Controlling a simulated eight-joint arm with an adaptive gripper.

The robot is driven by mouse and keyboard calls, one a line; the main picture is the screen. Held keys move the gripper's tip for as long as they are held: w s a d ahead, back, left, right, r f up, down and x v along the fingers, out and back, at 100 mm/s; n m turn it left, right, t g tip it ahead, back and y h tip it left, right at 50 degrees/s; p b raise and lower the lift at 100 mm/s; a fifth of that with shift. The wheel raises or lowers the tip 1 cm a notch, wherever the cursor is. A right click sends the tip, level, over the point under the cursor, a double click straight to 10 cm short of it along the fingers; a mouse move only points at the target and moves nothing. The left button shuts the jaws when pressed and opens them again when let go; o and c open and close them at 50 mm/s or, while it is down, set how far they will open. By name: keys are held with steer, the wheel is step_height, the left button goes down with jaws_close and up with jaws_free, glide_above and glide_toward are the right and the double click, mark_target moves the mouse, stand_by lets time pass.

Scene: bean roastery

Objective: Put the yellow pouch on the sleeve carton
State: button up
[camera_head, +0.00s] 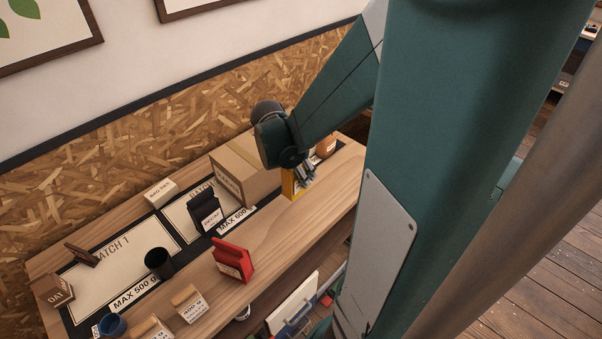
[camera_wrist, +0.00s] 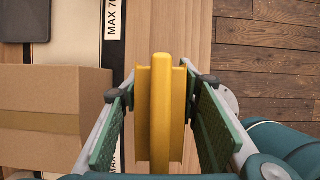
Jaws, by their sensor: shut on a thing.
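The yellow pouch (camera_head: 289,186) is upright near the back right of the table, just right of a closed brown cardboard carton (camera_head: 243,168), which looks like the sleeve carton. My gripper (camera_head: 303,178) is at the pouch, mostly hidden behind my wrist in the head view. In the wrist view the yellow pouch (camera_wrist: 161,115) stands between the green finger pads of my gripper (camera_wrist: 163,92), which is shut on it. The carton (camera_wrist: 45,105) lies to its left there, apart from the pouch. Whether the pouch touches the table cannot be told.
A black pouch (camera_head: 204,214) stands in front of the carton, and a red pouch (camera_head: 233,260) is nearer the front edge. A brown jar (camera_head: 326,147) is behind my gripper.

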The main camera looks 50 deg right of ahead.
steer(key=w+r+p, duration=0.3)
steer(key=w+r, duration=0.4)
steer(key=w, duration=0.3)
step_height(320, 180, up, 8)
steer(key=p, duration=0.4)
glide_above(249, 151)
steer(key=shift+s+r, duration=0.1)
steer(key=shift+r, duration=0.05)
steer(key=shift+f, duration=2.9)
steer(key=shift+f, duration=2.1)
steer(key=shift+f+b, duration=0.2)
steer(key=shift+b, duration=0.15)
